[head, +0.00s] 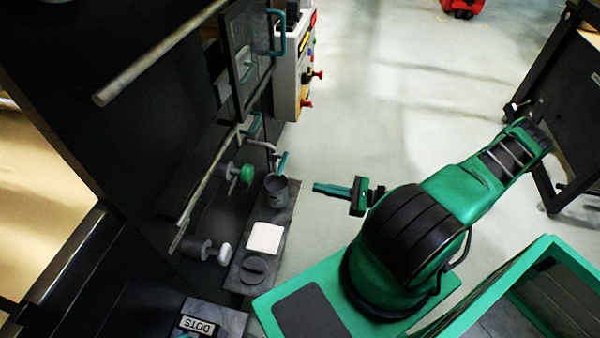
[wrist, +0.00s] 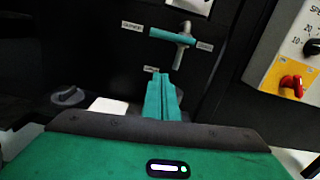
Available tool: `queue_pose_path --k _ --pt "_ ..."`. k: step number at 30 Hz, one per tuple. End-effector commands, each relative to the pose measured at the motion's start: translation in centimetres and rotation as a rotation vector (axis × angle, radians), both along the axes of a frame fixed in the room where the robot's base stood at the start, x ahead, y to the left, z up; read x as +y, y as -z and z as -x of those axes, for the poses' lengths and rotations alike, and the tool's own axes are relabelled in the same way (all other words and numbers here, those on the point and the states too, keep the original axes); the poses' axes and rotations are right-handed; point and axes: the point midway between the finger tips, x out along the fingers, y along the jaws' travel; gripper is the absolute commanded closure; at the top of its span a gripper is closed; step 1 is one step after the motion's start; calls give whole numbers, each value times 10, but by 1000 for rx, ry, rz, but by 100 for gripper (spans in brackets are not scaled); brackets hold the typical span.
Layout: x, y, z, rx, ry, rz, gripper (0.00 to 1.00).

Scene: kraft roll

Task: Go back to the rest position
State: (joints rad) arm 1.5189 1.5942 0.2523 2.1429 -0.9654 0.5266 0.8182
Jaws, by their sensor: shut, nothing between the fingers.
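My gripper (head: 325,188) shows in the head view at the end of my green and black arm. It is above the pale floor, to the right of the grey shelf with the cup. Its teal fingers lie together with nothing between them. In the wrist view the closed fingers (wrist: 162,90) point at a dark panel with a teal-handled valve (wrist: 172,37). The fingers look apart from the panel, though the exact distance is hard to tell.
A grey shelf (head: 243,283) carries a dark cup (head: 276,188), a white square block (head: 265,238) and a dark round knob (head: 258,268). A control box (head: 290,85) with red knobs stands behind. A green-rimmed bin (head: 548,246) is at lower right. Open floor (head: 400,100) lies beyond my arm.

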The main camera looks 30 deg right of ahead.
Motion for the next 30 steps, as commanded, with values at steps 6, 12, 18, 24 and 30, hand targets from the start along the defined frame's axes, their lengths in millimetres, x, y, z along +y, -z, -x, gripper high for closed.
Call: queue_pose_path --k 6,12,18,24,30 --pt "-2 0 2 -1 -1 1 100" --pt "2 -2 9 13 -76 70 100" --pt "4 -8 29 44 -263 245 100" --pt "-2 -21 49 68 -452 427 100" --pt "-13 -42 66 84 -626 602 100"
